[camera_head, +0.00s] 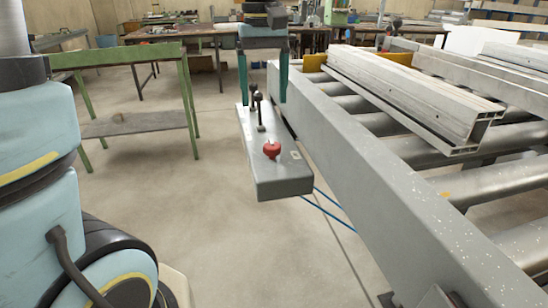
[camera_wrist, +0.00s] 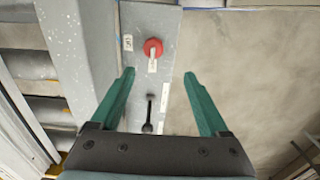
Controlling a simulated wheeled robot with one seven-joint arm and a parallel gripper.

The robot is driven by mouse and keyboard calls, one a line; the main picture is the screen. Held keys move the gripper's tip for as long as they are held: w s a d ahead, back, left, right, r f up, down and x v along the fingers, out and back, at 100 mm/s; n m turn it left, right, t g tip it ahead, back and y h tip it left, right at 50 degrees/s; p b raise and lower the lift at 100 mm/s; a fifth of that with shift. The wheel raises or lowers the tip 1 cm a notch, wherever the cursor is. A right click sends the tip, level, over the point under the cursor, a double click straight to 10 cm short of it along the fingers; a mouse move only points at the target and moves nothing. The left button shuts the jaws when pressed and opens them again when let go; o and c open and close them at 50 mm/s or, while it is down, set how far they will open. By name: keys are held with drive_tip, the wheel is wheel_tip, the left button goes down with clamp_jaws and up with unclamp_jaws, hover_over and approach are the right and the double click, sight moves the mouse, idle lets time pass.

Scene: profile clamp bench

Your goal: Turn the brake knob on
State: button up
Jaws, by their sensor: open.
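A red round knob (camera_head: 272,149) sits on top of a grey control box (camera_head: 282,182) beside the roller conveyor. The knob also shows in the wrist view (camera_wrist: 152,46), with a white strip or mark running from it towards my gripper. A small label (camera_wrist: 127,43) lies beside it; I cannot read it. A black lever (camera_wrist: 149,112) stands on the same box, nearer my gripper than the knob. My gripper (camera_head: 264,102) is open and empty above the far part of the box. Its teal fingers (camera_wrist: 159,73) are spread wide and apart from the knob.
The conveyor's grey side rail (camera_head: 345,150) runs close along the right of the box. Aluminium profiles (camera_head: 400,95) lie on its rollers. A green-framed table (camera_head: 130,57) stands to the left. The floor between is clear.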

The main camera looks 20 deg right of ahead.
sight(272, 143)
drive_tip(key=f, duration=0.3)
drive_tip(key=d+f, duration=0.1)
drive_tip(key=f, duration=0.6)
drive_tip(key=shift+s+d+f, duration=0.2)
drive_tip(key=shift+s+f, duration=0.1)
drive_tip(key=shift+s, duration=0.05)
drive_tip(key=shift+c, duration=0.4)
clamp_jaws()
